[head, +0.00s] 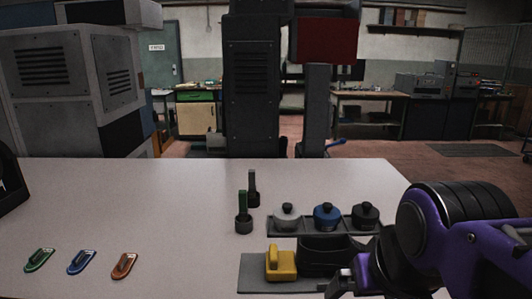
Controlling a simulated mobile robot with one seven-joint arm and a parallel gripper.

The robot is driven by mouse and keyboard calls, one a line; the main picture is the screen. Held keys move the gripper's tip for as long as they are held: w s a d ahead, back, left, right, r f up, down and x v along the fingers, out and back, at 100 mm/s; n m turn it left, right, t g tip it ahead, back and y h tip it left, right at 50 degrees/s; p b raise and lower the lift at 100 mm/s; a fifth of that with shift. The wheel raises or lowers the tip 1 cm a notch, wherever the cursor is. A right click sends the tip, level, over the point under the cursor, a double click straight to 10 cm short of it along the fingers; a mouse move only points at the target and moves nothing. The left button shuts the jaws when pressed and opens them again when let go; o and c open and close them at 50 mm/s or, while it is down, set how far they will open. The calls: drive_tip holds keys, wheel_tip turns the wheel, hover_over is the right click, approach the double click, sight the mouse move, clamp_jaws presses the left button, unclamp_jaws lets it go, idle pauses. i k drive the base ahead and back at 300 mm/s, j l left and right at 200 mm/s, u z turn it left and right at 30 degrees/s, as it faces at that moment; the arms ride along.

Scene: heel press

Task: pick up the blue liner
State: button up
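A blue liner (81,262), a small flat tongue-shaped piece with a lighter rim, lies on the pale table at the front left. A green liner (40,260) lies to its left and an orange liner (124,266) to its right, each apart from it. My gripper (338,288) is at the bottom edge, right of centre, far to the right of the blue liner. Only part of it shows, dark and partly cut off, and its opening cannot be made out. My purple and black arm hides the table's right front.
A rack (274,228) holds grey, blue and black knobbed pieces. In front, a yellow block with a handle (280,264) and a dark bin (325,254) stand on a grey plate (252,274). Two upright-handled tools (243,224) stand left of the rack. The table between tools and liners is clear.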

sight(81, 260)
drive_tip(key=j+u, duration=0.15)
drive_tip(key=u, duration=0.35)
drive_tip(key=k+j+u, duration=0.1)
drive_tip(key=u, duration=0.4)
drive_tip(key=j+u, duration=0.2)
drive_tip(key=u, duration=0.3)
drive_tip(key=z, duration=1.9)
drive_tip(key=u, duration=1.75)
